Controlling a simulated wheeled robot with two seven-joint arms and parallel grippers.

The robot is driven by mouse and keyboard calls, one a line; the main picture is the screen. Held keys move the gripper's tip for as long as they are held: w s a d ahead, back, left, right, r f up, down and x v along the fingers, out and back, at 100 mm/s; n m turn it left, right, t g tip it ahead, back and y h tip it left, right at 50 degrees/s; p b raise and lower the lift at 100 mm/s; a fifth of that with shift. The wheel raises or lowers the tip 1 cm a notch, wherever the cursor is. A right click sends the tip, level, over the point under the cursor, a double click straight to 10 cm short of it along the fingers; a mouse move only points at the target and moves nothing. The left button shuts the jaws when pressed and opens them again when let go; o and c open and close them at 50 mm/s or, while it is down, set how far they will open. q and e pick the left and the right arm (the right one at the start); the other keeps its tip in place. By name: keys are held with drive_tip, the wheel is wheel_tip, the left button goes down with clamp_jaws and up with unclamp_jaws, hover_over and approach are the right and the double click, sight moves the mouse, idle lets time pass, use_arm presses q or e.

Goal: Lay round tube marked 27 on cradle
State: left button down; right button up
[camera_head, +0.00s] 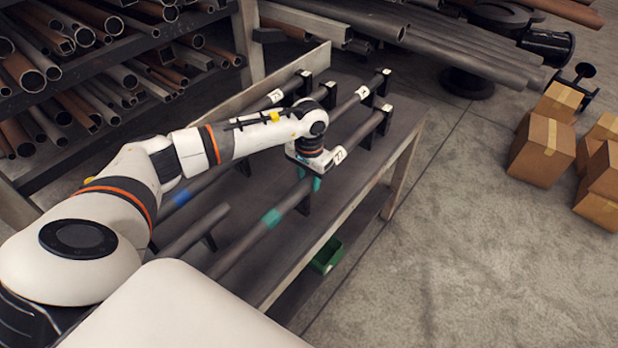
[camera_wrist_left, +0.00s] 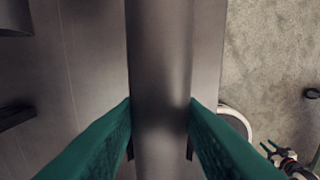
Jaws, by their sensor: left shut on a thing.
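The grey round tube (camera_head: 360,131) runs diagonally along the table's right side, with a green band nearer me. Its white label looks like 27 or 22; I cannot read it surely. My left gripper (camera_head: 312,176) is over the tube, with its green fingers on it. In the left wrist view the fingers (camera_wrist_left: 160,115) are shut on either side of the tube (camera_wrist_left: 160,60). Black cradle supports (camera_head: 305,200) stand under or beside the tube; whether it rests on them is unclear.
Other labelled tubes lie to the left on the table, one marked 73 (camera_head: 275,95), one with a blue band (camera_head: 181,197). Pipe racks (camera_head: 60,70) stand at left. A green bin (camera_head: 326,256) sits below the table edge. Cardboard boxes (camera_head: 543,150) stand right; the floor between is clear.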

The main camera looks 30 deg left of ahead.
sight(309, 178)
use_arm(q)
drive_tip(key=shift+w+f, duration=0.1)
drive_tip(key=shift+f, duration=0.05)
drive_tip(key=c, duration=1)
unclamp_jaws()
drive_tip(key=shift+c, duration=0.2)
drive_tip(key=shift+o, duration=0.7)
wheel_tip(309, 178, up, 12)
drive_tip(key=b, duration=0.2)
drive_tip(key=shift+b, duration=0.3)
